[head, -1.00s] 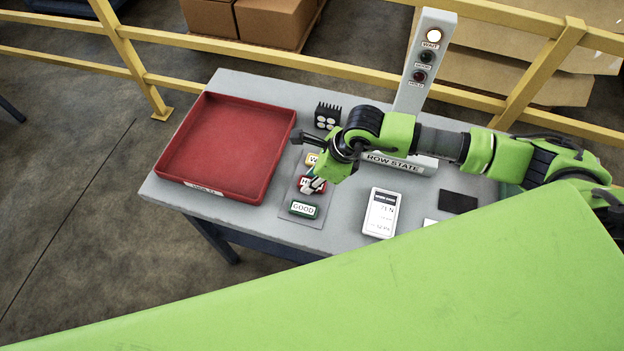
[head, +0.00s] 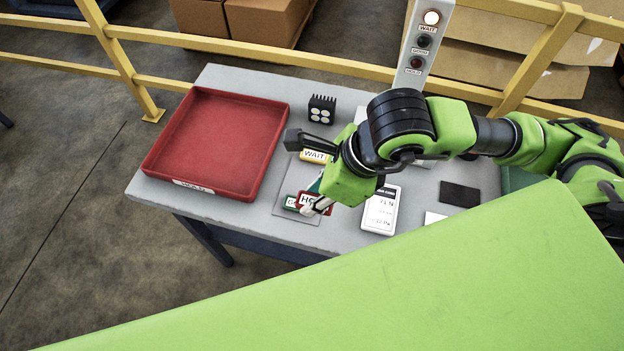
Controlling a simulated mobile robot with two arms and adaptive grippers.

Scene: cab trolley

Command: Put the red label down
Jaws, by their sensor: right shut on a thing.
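The red label (head: 304,199), with white lettering that starts "HO", is in the fingers of my right gripper (head: 320,206). That gripper is shut on it. The label looks raised above the grey pad (head: 282,211) and covers part of the green label (head: 291,203). The yellow WAIT label (head: 314,156) lies farther back on the pad, partly beside my wrist. My left gripper is not in view.
A red tray (head: 284,114), empty, stands on the table (head: 235,76) at left. A black block (head: 321,110) stands behind the pad. A white readout card (head: 381,211) and a black pad (head: 460,195) lie at right. A lamp post (head: 408,78) has its WAIT lamp lit.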

